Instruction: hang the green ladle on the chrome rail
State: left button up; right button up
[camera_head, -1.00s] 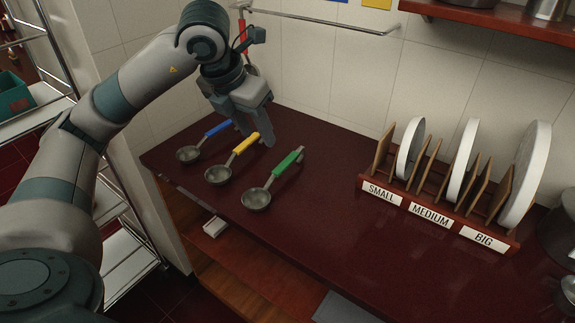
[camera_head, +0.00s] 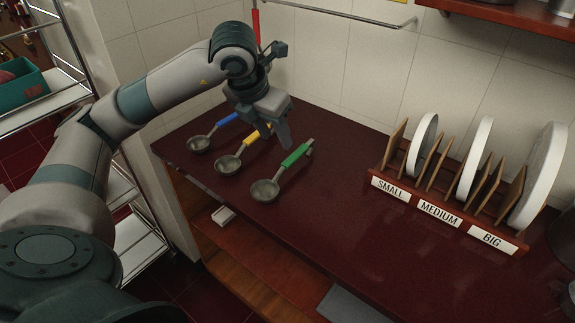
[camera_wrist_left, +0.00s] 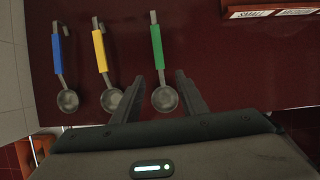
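The green ladle (camera_head: 296,155) lies on the dark red counter, its metal bowl toward the front edge and its green handle pointing back right. My left gripper (camera_head: 277,138) is open and empty above the counter, between the yellow and green handles in the head view. In the left wrist view, the green ladle (camera_wrist_left: 157,48) shows between the two spread fingers (camera_wrist_left: 159,77), which appear apart from it. The chrome rail (camera_head: 340,16) runs along the tiled wall at the top. My right gripper is in neither view.
A yellow ladle (camera_head: 253,137) and a blue ladle (camera_head: 227,119) lie left of the green one. A red-handled utensil (camera_head: 256,22) hangs at the rail's left. A rack (camera_head: 450,212) with plates stands at right. The counter (camera_head: 335,215) between ladles and rack is clear.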

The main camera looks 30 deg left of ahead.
pick_arm(q)
jog(key=p, duration=0.1)
send_near(287, 162)
jog(key=shift+x, duration=1.05)
jog(key=shift+w+d+f, duration=0.1)
jog(key=shift+w+f, duration=0.1)
jog(key=shift+f, duration=0.3)
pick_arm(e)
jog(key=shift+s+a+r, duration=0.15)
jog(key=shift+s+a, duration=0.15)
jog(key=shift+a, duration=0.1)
